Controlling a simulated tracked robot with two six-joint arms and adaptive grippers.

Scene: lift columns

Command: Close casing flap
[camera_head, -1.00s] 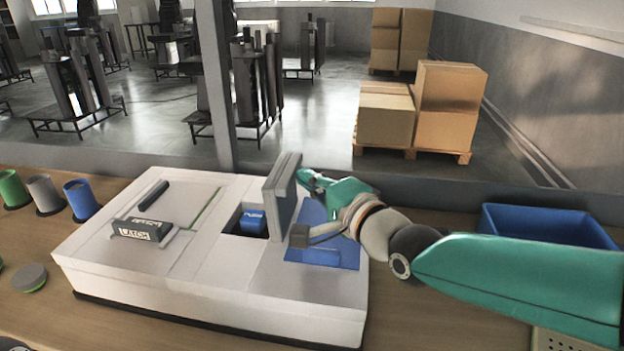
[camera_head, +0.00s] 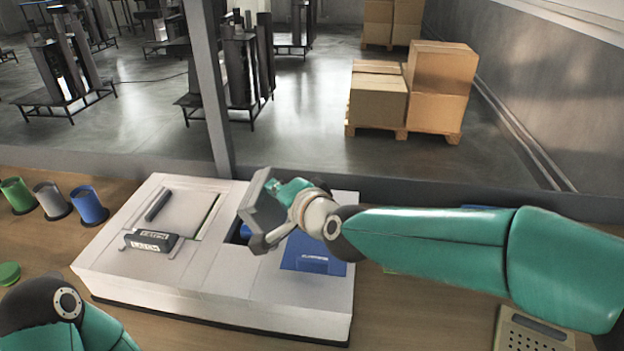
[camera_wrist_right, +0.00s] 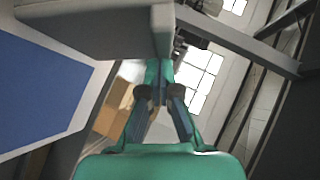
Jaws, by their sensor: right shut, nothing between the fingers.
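The white casing (camera_head: 200,285) sits on the table. Its grey flap (camera_head: 260,208) is raised and leans left over the opening, where a bit of a blue part (camera_head: 245,231) shows. My right gripper (camera_head: 285,190) is shut and empty, at the right side of the flap, close against it. In the right wrist view the flap (camera_wrist_right: 90,25) fills the top left and the shut fingers (camera_wrist_right: 160,85) are beside its edge. Whether they touch is hard to tell. Part of my left arm shows at bottom left, but its gripper is out of view.
A dark latch piece (camera_head: 150,241) and a dark bar (camera_head: 158,205) are on the casing's left half. A blue panel (camera_head: 315,255) lies on its right half. Green, grey and blue cups (camera_head: 88,205) stand at left. A perforated grey plate (camera_head: 530,335) is at bottom right.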

